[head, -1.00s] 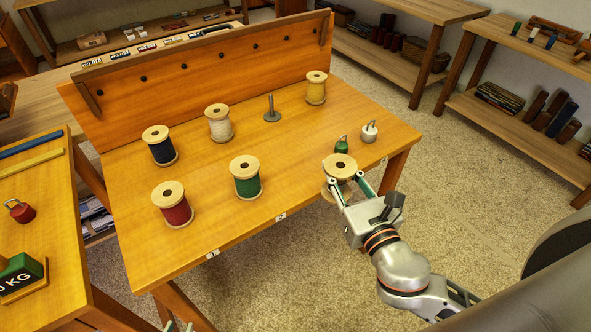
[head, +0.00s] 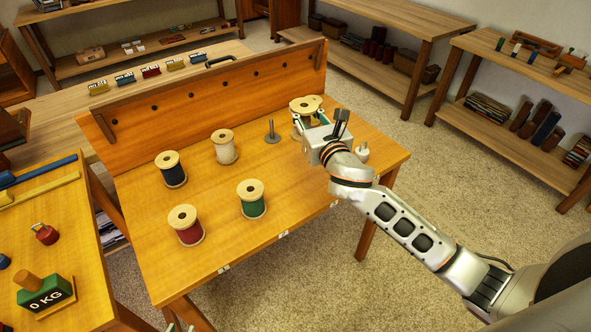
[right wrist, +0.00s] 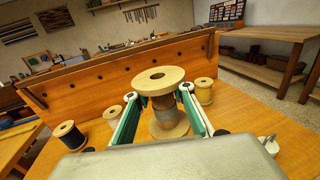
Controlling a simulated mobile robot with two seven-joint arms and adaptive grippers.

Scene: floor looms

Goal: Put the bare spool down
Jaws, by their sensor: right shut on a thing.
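The bare spool (right wrist: 160,78) is pale wood with wide round flanges and no thread. My right gripper (right wrist: 160,105) is shut on it, one green-padded finger on each side, holding it upright. In the head view my right gripper (head: 308,120) is at the table's back right, and the bare spool (head: 299,104) overlaps the yellow spool there. I cannot tell whether its lower flange touches the table. The yellow spool (right wrist: 204,92) stands just behind and right in the wrist view. My left gripper (head: 180,327) barely shows at the bottom edge, its tips apart, empty.
The wooden table (head: 300,190) has a raised back board with holes. A bare metal peg (head: 272,132) stands left of my right gripper. White (head: 224,147), navy (head: 171,169), green (head: 251,199) and red (head: 186,225) spools stand further left. A white weight (head: 362,152) is near the right edge.

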